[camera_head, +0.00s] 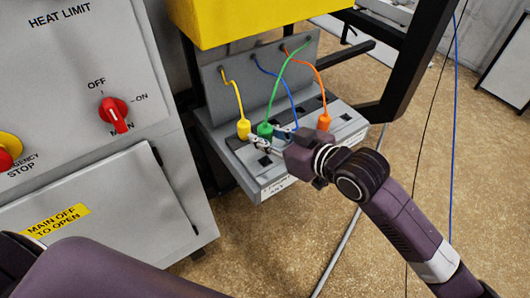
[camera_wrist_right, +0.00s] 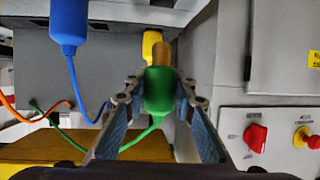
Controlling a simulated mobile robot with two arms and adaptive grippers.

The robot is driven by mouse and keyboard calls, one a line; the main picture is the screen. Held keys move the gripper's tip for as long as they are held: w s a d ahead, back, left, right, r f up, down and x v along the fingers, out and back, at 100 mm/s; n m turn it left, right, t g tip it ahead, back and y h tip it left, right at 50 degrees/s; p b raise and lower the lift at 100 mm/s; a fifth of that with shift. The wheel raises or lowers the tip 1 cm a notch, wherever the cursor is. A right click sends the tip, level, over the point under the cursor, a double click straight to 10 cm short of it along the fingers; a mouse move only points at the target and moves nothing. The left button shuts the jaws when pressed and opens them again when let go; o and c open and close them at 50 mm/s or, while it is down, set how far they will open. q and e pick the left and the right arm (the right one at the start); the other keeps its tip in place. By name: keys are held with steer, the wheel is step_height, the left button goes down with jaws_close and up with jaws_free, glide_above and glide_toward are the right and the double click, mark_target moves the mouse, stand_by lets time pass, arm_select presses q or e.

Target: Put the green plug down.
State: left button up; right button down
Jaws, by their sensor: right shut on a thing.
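The green plug (camera_head: 265,130) is in my right gripper (camera_head: 272,141), over the near part of the grey socket panel (camera_head: 345,128). In the right wrist view the green plug (camera_wrist_right: 160,95) sits between the two fingers of my right gripper (camera_wrist_right: 160,92). Its brass pin (camera_wrist_right: 164,54) shows bare, out of any socket. A green cable (camera_head: 278,85) runs from the plug up to the grey back plate (camera_head: 222,105). The fingers hide part of the plug in the head view. My left gripper is not in view.
A yellow plug (camera_head: 243,129) stands left of the green one and an orange plug (camera_head: 324,122) to the right. A blue cable (camera_head: 284,83) hangs between them; its blue plug (camera_wrist_right: 68,22) shows in the wrist view. Several dark square sockets are open. A grey cabinet (camera_head: 60,70) stands left.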

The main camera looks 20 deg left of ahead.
mark_target(265, 155)
steer(key=shift+f, duration=3.3)
steer(key=shift+f, duration=0.3)
steer(key=c, duration=1.6)
jaws_free()
steer(key=shift+r, duration=0.4)
steer(key=shift+s+d, duration=0.15)
steer(key=shift+d, duration=0.2)
steer(key=b+v, duration=0.1)
steer(key=v, duration=1)
steer(key=shift+r, duration=0.2)
